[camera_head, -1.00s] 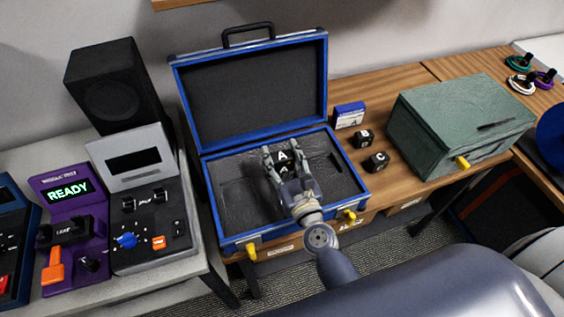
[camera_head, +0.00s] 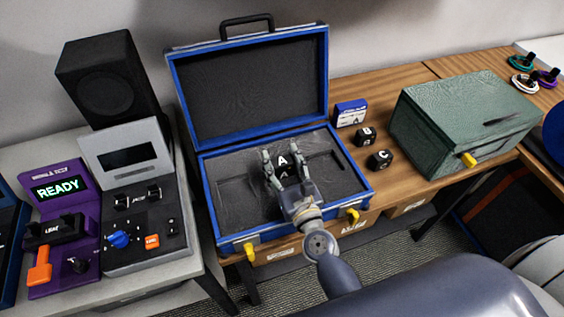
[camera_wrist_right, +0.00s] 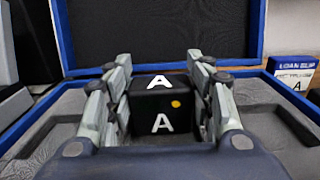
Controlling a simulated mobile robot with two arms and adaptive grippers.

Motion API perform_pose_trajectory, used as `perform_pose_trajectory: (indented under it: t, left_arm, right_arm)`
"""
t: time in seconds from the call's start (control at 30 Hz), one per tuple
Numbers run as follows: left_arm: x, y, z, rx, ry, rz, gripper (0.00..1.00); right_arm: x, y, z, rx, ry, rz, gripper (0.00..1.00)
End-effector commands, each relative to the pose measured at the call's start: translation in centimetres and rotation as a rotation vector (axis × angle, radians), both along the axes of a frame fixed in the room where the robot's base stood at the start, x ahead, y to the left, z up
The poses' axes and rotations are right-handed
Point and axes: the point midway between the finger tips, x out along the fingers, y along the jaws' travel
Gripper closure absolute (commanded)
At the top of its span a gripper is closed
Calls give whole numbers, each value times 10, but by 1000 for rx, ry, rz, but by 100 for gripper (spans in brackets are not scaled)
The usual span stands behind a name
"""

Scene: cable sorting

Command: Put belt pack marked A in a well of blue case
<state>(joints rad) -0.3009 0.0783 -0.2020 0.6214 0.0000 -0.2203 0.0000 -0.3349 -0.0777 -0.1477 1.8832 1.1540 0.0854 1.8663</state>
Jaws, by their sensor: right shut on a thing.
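The black belt pack marked A (camera_head: 283,161) is between the fingers of my right gripper (camera_head: 281,165), over the foam of the open blue case (camera_head: 211,207). In the right wrist view the pack (camera_wrist_right: 163,108) shows a white A on its top and front and an orange dot. My right gripper (camera_wrist_right: 163,100) is shut on it, one finger on each side. The pack's underside is hidden, so I cannot tell whether it touches the bottom of a well. My left gripper is not in view.
Belt packs B (camera_head: 365,137) and C (camera_head: 380,160) stand on the wooden table right of the case, near a loan slip box (camera_head: 350,114). A green case (camera_head: 455,115) is farther right. A purple READY unit (camera_head: 62,190) and a grey console (camera_head: 147,215) stand left.

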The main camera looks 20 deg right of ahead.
Motion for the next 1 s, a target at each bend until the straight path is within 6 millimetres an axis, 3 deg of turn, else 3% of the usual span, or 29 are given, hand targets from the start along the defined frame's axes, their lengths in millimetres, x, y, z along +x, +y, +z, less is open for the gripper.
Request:
perform_pose_trajectory:
  t: [0.03,0.1,0.13,0.2,0.57,0.77,0.83,1.0]
  left_arm:
    - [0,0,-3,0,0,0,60]
    - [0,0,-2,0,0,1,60]
    - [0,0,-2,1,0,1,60]
    - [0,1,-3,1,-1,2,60]
    - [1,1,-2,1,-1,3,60]
    - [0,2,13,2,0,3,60]
    - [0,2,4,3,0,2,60]
    - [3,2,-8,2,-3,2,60]
  right_arm:
    - [-3,1,-15,-2,23,4,79]
    - [-3,1,-15,-2,25,5,79]
    - [-4,1,-16,-2,27,5,47]
    - [-4,1,-17,-2,28,6,31]
    - [-4,2,-17,-2,29,7,31]
    - [-4,2,-1,-1,28,7,31]
    - [-16,1,-9,-3,32,7,31]
    - [-50,0,-8,-3,26,6,31]
